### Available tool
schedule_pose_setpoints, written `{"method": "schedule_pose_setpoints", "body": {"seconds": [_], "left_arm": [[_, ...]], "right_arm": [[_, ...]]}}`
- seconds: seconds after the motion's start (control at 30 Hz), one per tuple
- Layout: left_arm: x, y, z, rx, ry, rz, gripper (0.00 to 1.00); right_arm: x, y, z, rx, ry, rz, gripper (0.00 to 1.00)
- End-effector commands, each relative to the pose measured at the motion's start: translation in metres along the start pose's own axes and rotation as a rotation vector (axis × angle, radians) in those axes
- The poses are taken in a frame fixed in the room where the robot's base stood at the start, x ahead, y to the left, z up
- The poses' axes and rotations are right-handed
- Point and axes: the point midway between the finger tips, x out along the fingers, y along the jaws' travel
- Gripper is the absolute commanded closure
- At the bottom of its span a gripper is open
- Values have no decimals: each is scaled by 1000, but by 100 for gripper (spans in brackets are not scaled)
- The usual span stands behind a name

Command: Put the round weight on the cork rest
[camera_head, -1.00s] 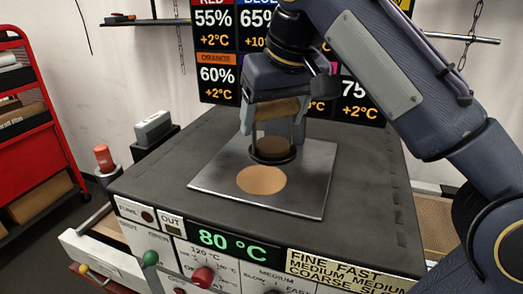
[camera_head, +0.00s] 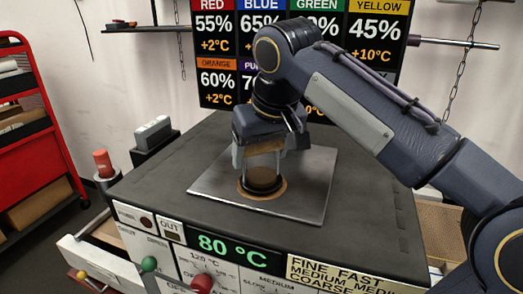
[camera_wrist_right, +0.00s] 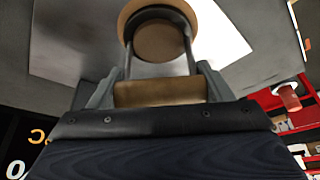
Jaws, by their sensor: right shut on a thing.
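The round weight (camera_head: 263,180) has a dark round base, two upright posts and a wooden crossbar handle. My right gripper (camera_head: 262,147) is shut on the handle from above. The weight is upright over the cork rest (camera_head: 280,192), a tan disc whose rim shows around the base. I cannot tell whether the base touches the cork or hovers just above it. In the right wrist view the handle (camera_wrist_right: 160,92) lies between the fingers, with the base beyond it. Most of the cork is hidden under the weight. My left gripper is not in view.
The cork lies on a grey metal plate (camera_head: 312,190) on the dark machine top (camera_head: 370,190). A grey box on a dark stand (camera_head: 152,133) and a red-topped cylinder (camera_head: 103,165) stand at the left. A red cart (camera_head: 40,140) is further left. A sign board (camera_head: 220,60) hangs behind.

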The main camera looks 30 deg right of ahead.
Motion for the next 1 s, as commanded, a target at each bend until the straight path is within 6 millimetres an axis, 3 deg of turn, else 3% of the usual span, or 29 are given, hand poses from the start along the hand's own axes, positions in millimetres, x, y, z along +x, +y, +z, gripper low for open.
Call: {"method": "schedule_pose_setpoints", "body": {"seconds": [0.13,0.17,0.3,0.67,0.77,1.0], "left_arm": [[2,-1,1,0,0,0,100],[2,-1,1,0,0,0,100],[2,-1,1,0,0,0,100],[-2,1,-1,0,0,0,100],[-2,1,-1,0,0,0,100],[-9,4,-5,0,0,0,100]], "right_arm": [[3,0,1,0,4,-1,84],[3,0,1,0,0,0,24],[3,0,1,0,0,0,6],[-3,0,-1,0,1,-1,6],[-16,-1,-1,-1,3,-2,6],[-69,-1,-2,-1,5,-4,6]]}}
